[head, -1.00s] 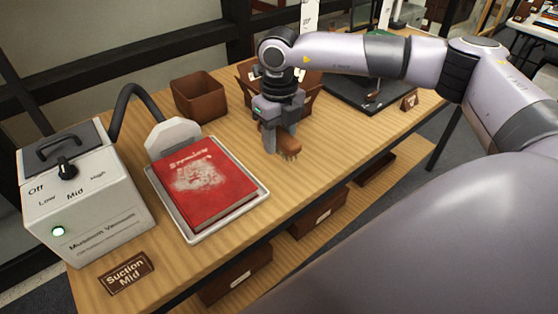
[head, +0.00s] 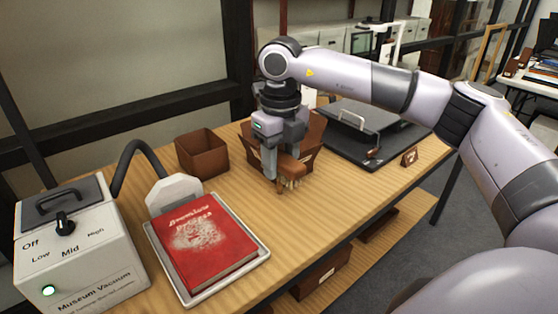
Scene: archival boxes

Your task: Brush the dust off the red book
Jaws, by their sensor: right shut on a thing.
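The red book (head: 212,254) lies flat in a pale tray (head: 188,297) on the wooden table, with a whitish patch of dust (head: 199,232) on the middle of its cover. My right gripper (head: 284,178) is shut on a brown brush (head: 291,168) whose pale bristles point down. The brush is near the tabletop, behind and to the right of the book, apart from it. Whether the bristles touch the table I cannot tell. My left gripper is out of view.
A museum vacuum (head: 80,252) with a dark hose (head: 130,152) and pale nozzle (head: 174,192) stands left of the tray, its dial near Mid. Behind are a brown box (head: 202,155) and a brown holder (head: 312,150). A black board (head: 385,137) lies at the back right. Table right of the book is clear.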

